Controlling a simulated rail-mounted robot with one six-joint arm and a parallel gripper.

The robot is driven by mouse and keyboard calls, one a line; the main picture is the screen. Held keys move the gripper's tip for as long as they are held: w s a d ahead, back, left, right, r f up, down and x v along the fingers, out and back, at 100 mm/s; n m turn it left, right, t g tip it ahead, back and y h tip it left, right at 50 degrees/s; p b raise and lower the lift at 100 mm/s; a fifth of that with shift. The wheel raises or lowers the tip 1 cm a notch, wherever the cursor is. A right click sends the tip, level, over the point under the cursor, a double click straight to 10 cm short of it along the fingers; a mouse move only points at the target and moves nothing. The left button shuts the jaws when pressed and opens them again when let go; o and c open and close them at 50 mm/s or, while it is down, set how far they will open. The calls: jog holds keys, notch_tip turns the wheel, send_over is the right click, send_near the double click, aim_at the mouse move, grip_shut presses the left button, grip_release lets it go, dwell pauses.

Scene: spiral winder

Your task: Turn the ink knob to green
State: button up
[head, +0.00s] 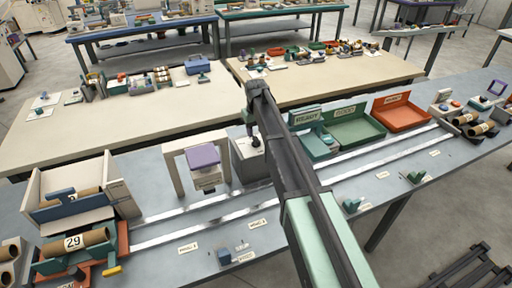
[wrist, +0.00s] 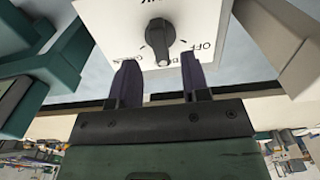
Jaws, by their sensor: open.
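The ink knob (wrist: 159,38) is a black dial with a raised bar on a white panel (wrist: 184,18) in the wrist view. Another label is mostly hidden by the right finger. My gripper (wrist: 162,80) is open and empty, its fingertips just short of the knob, apart from it. In the head view, the knob's box (head: 250,165) stands beyond my arm, which partly hides it.
A white frame with a purple block (head: 203,156) stands left of the box. Green (head: 357,131) and orange (head: 400,117) trays lie to the right. Metal rails (head: 200,208) run along the bench. A winder with a roll marked 29 (head: 75,243) is at lower left.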

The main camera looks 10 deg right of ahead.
aim_at(257, 138)
notch_tip(257, 138, down, 4)
jog(key=shift+r+b, duration=0.1)
jog(key=shift+b, duration=0.85)
jog(key=shift+r, duration=0.1)
grip_shut()
jog(key=shift+m, duration=0.4)
jog(key=m, duration=1.1)
jog(key=shift+d, duration=0.1)
jog(key=shift+s, duration=0.1)
